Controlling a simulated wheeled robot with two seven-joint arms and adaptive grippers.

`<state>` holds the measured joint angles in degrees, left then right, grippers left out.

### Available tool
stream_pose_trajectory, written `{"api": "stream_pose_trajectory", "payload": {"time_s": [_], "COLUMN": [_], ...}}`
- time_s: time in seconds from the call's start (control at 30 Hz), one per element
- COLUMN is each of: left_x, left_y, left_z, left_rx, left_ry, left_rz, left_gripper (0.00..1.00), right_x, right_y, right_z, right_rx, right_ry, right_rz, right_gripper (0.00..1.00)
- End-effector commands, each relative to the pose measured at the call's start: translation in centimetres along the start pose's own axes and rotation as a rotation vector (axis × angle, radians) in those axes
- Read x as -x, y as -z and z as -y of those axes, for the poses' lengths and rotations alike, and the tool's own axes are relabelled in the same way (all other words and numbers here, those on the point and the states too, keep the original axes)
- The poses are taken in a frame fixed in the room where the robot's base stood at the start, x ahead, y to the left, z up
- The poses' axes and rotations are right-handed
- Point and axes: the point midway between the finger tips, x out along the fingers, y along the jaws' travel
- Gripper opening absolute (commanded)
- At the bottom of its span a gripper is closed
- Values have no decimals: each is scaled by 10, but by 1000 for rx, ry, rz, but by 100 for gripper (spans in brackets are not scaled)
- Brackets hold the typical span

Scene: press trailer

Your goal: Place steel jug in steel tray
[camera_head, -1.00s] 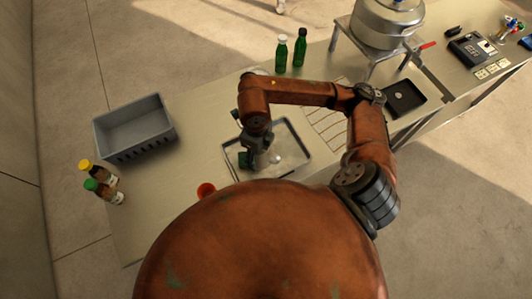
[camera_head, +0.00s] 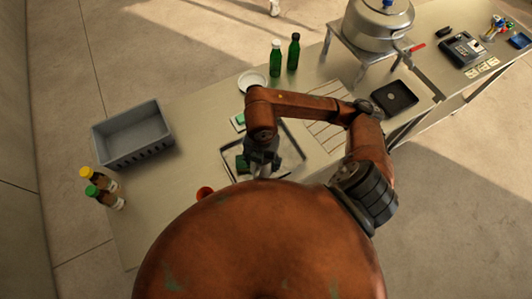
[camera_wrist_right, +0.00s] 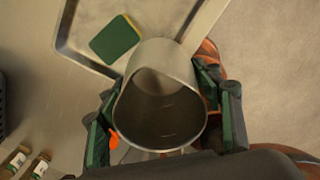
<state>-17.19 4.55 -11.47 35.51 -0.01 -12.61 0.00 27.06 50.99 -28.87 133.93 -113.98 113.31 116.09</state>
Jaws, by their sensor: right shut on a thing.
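The steel jug (camera_wrist_right: 160,105) is an open-topped metal cylinder, seen from above and tilted in the right wrist view. My right gripper (camera_wrist_right: 160,118) has its green-padded fingers on both sides of the jug and is shut on it. In the head view my right gripper (camera_head: 259,163) hangs over the near left part of the steel tray (camera_head: 299,157), a shallow rectangular tray. The tray's rim passes behind the jug in the wrist view. I cannot tell whether the jug touches the tray. My left gripper is not in view.
A grey crate (camera_head: 133,138) stands left, with two capped bottles (camera_head: 103,187) nearer. An orange cup (camera_head: 204,193) is left of the gripper. A green sponge (camera_wrist_right: 115,38) lies at the tray. Green bottles (camera_head: 277,58), a plate (camera_head: 252,82) and a pot (camera_head: 375,25) stand farther back.

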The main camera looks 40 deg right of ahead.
Motion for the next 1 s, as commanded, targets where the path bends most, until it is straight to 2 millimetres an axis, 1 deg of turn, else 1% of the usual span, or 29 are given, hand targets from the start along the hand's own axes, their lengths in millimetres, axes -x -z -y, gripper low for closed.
{"api": "stream_pose_trajectory", "payload": {"time_s": [0.37,0.4,0.5,0.63,0.83,0.9,1.0], "left_x": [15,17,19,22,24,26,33], "left_y": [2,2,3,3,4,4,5], "left_z": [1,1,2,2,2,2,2], "left_rx": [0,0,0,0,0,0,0], "left_ry": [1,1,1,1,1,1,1], "left_rz": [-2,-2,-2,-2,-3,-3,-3], "left_gripper": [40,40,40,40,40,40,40], "right_x": [-35,-41,-61,-78,-91,-98,-112], "right_y": [-83,-91,-105,-119,-129,-135,-133], "right_z": [10,10,12,12,12,14,13], "right_rx": [-11,-9,-7,-4,-4,-4,-2], "right_ry": [7,6,5,3,3,3,2], "right_rz": [2,0,-1,1,0,1,-2], "right_gripper": [29,29,29,29,29,29,29]}}
